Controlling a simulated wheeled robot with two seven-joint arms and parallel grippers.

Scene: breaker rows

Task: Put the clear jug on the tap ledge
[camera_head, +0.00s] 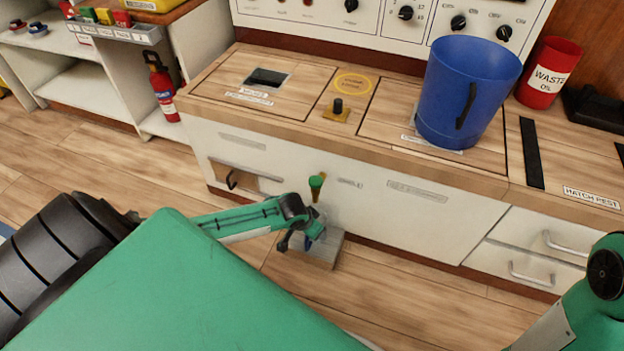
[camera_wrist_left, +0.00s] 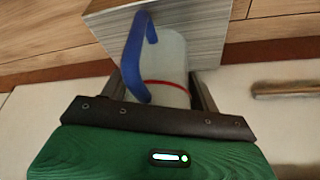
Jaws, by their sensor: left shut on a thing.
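The clear jug (camera_wrist_left: 172,60), translucent with a blue handle (camera_wrist_left: 131,58) and a red line around it, sits between the fingers of my left gripper in the left wrist view. My left gripper (camera_head: 300,240) is shut on it, low in front of the white cabinet. The grey tap ledge (camera_head: 322,254) juts out below the green tap (camera_head: 317,182). In the left wrist view the ledge (camera_wrist_left: 207,30) lies behind the jug. I cannot tell whether they touch. My right gripper is out of view.
A large blue mug-shaped container (camera_head: 460,95) stands on the counter, with a red waste bin (camera_head: 548,72) behind it. A fire extinguisher (camera_head: 161,85) stands at the left. The floor around the ledge is clear.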

